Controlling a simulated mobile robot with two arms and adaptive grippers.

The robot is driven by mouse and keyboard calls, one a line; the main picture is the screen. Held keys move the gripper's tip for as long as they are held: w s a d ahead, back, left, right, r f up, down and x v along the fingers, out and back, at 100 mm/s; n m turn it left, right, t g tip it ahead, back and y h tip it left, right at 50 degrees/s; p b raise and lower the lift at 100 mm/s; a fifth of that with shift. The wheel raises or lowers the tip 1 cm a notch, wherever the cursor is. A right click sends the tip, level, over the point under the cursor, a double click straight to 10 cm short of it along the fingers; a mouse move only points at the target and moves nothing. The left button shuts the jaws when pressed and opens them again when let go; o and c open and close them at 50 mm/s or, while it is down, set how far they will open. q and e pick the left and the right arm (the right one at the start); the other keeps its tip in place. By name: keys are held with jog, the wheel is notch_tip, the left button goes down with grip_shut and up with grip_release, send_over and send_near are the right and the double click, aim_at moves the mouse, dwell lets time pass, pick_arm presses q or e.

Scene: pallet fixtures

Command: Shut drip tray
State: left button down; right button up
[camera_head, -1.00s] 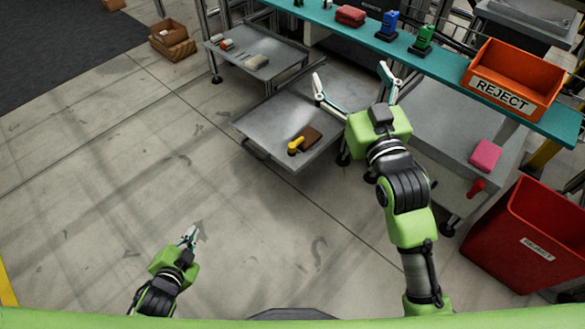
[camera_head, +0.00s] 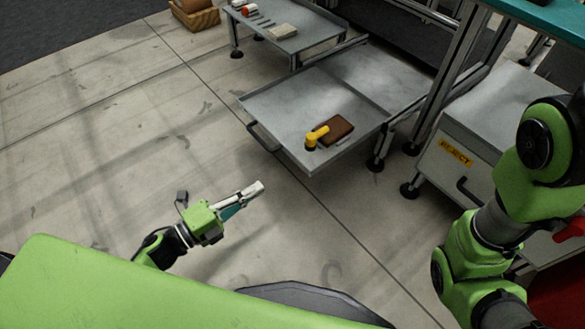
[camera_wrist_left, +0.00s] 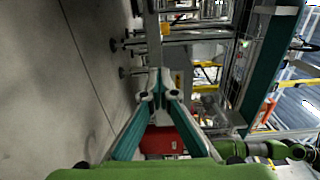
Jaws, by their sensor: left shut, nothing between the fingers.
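The drip tray (camera_head: 285,118) is a grey metal tray pulled out from under a bench frame, with a dark handle (camera_head: 263,137) on its front edge. A yellow part (camera_head: 317,136) and a brown block (camera_head: 338,130) lie in it. My left gripper (camera_head: 257,188) is shut and empty, in front of the handle and clear of it, pointing right in the head view. Its fingers close together in the left wrist view (camera_wrist_left: 159,90). My right arm shows at the right edge of the head view, but its gripper is not in view.
A grey drawer cabinet labelled REJECT (camera_head: 455,152) stands right of the tray. A small table (camera_head: 300,40) with several items is behind it. A wicker basket (camera_head: 195,17) sits at the back left. The floor left of the tray is free.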

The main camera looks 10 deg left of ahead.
aim_at(299, 162)
pick_arm(q)
jog(key=b+x, duration=0.4)
jog(key=x, duration=0.6)
jog(key=shift+f+b, duration=0.15)
jog(key=shift+b, duration=0.15)
jog(key=shift+w+d, duration=0.45)
jog(key=shift+w, duration=0.15)
jog(key=shift+d, duration=0.1)
